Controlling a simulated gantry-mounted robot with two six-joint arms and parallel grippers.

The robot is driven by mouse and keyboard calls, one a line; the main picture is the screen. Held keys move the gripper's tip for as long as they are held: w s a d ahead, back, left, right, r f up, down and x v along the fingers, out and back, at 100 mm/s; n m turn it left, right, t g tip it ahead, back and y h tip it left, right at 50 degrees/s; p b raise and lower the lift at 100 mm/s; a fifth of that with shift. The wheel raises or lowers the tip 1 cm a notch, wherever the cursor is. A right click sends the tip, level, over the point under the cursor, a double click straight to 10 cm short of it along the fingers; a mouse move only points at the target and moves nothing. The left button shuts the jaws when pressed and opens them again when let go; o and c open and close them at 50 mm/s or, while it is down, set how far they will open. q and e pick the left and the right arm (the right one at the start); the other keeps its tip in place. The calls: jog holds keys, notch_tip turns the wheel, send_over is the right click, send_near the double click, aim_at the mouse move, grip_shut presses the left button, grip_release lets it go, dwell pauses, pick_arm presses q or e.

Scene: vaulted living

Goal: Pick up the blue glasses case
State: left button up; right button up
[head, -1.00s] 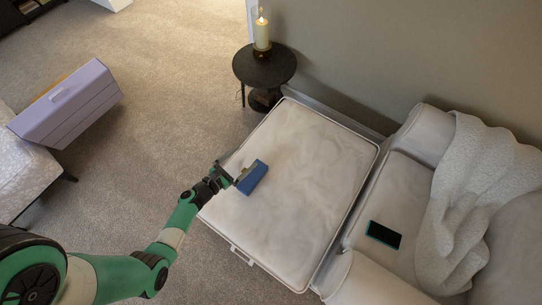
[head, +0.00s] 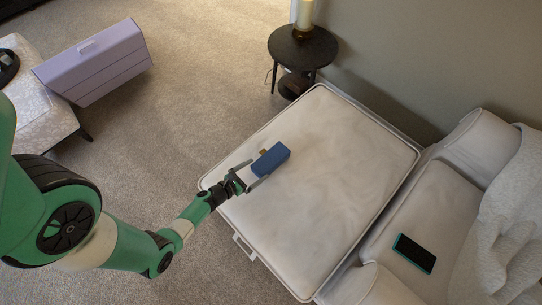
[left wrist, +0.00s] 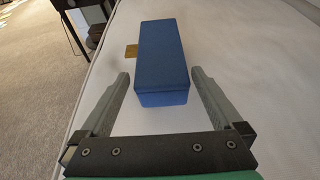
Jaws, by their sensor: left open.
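The blue glasses case (head: 271,159) lies on a large pale, white-rimmed padded surface (head: 330,190), near its left edge. My left gripper (head: 256,170) is open at the near end of the case. In the left wrist view the case (left wrist: 162,60) lies lengthwise ahead, and its near end is just between the tips of my open fingers (left wrist: 158,84). A gap shows on each side, and the fingers are not closed on it. A small tan piece (left wrist: 131,51) shows beside the case on its left. My right gripper is not in view.
A dark round side table (head: 303,45) with a candle (head: 305,14) stands beyond the padded surface. A phone (head: 414,253) lies on the sofa seat (head: 398,212) at right. A lilac box (head: 95,65) rests at left. The padded surface right of the case is clear.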

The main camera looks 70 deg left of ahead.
aim_at(267, 164)
pick_arm(q)
jog(key=shift+x, duration=0.95)
jog(key=shift+w+a+f, duration=0.15)
jog(key=shift+w, duration=0.15)
jog(key=shift+w+f+b, duration=0.15)
jog(key=shift+b, duration=0.25)
jog(key=b+x, duration=0.2)
jog(key=x, duration=0.2)
jog(key=shift+f, duration=0.1)
jog(key=shift+w+a, duration=0.15)
jog(key=shift+w, duration=0.25)
jog(key=shift+s, duration=0.1)
jog(key=shift+c, duration=0.4)
jog(key=c, duration=1.2)
jog(key=shift+o, duration=0.2)
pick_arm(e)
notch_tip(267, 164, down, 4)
